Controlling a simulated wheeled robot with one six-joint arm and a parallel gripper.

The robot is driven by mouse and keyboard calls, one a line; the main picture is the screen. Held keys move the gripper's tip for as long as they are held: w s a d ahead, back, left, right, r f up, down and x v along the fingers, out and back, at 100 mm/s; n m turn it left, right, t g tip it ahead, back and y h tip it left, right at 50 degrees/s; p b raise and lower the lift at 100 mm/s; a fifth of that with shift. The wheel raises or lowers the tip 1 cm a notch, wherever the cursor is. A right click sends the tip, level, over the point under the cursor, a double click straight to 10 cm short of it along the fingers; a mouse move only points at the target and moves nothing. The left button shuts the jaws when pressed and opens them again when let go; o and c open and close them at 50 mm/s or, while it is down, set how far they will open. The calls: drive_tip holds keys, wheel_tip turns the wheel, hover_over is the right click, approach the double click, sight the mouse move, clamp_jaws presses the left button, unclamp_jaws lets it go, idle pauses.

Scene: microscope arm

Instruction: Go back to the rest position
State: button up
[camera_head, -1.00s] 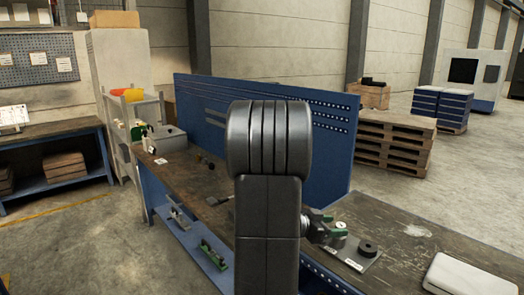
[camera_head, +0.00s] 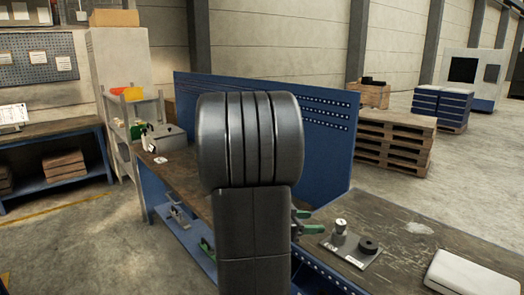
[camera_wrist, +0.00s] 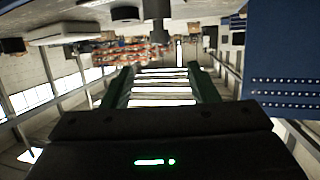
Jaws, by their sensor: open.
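My gripper (camera_wrist: 163,82) is open in the wrist view, its two green fingers apart with nothing held between them. Only bright strips in the background show through the gap. In the head view my dark arm stands upright in the middle and hides most of the gripper; a green finger (camera_head: 302,229) shows just right of the arm, above the bench. To its right, apart from it, a grey plate (camera_head: 365,262) lies on the workbench (camera_head: 400,222). It bears a small metal cylinder (camera_head: 340,230) and a black ring (camera_head: 368,245).
A white case (camera_head: 472,279) lies at the bench's right front. A blue perforated panel (camera_head: 330,150) stands along the back of the bench. A grey box (camera_head: 168,139) sits at its far left end. Wooden pallets (camera_head: 395,142) stand behind. My arm hides the bench's middle.

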sight(340, 222)
drive_tip(key=p+x, duration=0.1)
drive_tip(key=x, duration=0.9)
drive_tip(key=shift+d, duration=0.1)
drive_tip(key=r, duration=0.4)
drive_tip(key=shift+a+r, duration=0.1)
drive_tip(key=shift+a, duration=0.15)
drive_tip(key=shift+s, duration=0.1)
